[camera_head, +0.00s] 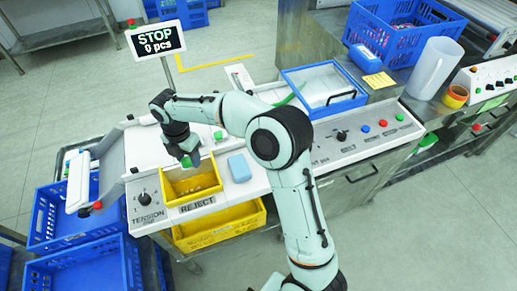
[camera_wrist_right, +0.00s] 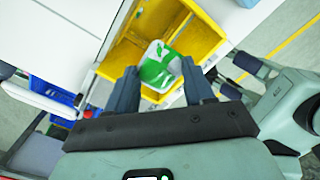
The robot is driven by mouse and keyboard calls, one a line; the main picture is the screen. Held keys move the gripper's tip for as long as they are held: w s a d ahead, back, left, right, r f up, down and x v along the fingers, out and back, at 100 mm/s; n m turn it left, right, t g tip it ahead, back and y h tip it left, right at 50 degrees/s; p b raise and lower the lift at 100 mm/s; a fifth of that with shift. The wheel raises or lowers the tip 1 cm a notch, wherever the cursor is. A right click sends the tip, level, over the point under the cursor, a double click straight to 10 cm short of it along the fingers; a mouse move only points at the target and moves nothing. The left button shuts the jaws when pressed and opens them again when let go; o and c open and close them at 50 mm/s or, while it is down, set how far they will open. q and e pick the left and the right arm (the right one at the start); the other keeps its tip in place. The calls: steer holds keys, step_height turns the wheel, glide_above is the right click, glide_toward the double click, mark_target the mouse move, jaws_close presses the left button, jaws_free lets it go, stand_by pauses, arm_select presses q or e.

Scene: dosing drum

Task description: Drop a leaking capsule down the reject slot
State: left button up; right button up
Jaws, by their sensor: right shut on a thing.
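A green and white capsule (camera_wrist_right: 160,66) is between the two fingers of my right gripper (camera_wrist_right: 160,72) in the wrist view. In the head view the right gripper (camera_head: 186,152) hangs pointing down over the yellow-lined reject slot (camera_head: 205,194), and a green bit of the capsule (camera_head: 188,162) shows below it. The capsule is above the slot opening and apart from its floor, as far as I can tell. The REJECT label (camera_head: 197,204) is on the slot's front edge. Any leak is too small to make out. My left gripper is not in view.
A light-blue block (camera_head: 239,168) lies right of the slot. A tension knob panel (camera_head: 146,206) is left of it. A yellow bin (camera_head: 225,228) stands below. A STOP, 0 pcs display (camera_head: 156,41) rises behind. A blue-rimmed tray (camera_head: 323,88) is further right.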

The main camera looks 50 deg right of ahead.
steer(key=o, duration=1.1)
steer(key=shift+c, duration=0.2)
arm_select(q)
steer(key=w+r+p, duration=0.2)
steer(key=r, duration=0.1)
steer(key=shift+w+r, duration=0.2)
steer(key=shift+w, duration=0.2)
arm_select(e)
step_height(320, 180, up, 14)
steer(key=shift+f, duration=0.25)
steer(key=shift+f, duration=0.1)
